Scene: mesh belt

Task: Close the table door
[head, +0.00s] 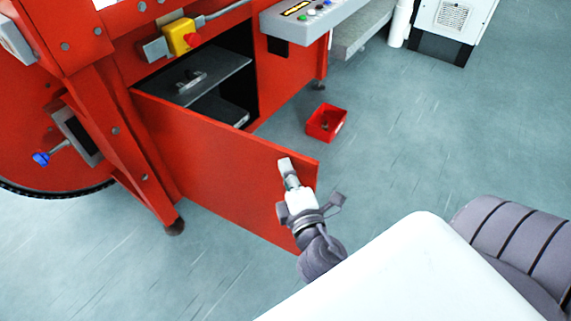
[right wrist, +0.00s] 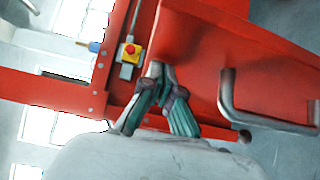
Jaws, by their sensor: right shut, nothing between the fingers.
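The red table door (head: 220,165) stands open in the head view, swung out from the red machine's cabinet (head: 247,55). Its free edge is toward the lower right. My right gripper (head: 286,165) is in front of the door near that edge; its fingers are shut and empty. I cannot tell whether they touch the panel. In the right wrist view the shut fingers (right wrist: 158,80) lie against the view of the red panel (right wrist: 200,60), with a grey metal handle (right wrist: 228,100) to their right. My left gripper is not in view.
A small red bin (head: 326,122) sits on the floor beyond the door. A yellow box with a red button (head: 181,37) is on the machine's frame. A grey control panel (head: 312,18) juts out above the floor. The grey floor (head: 430,130) at right is largely clear.

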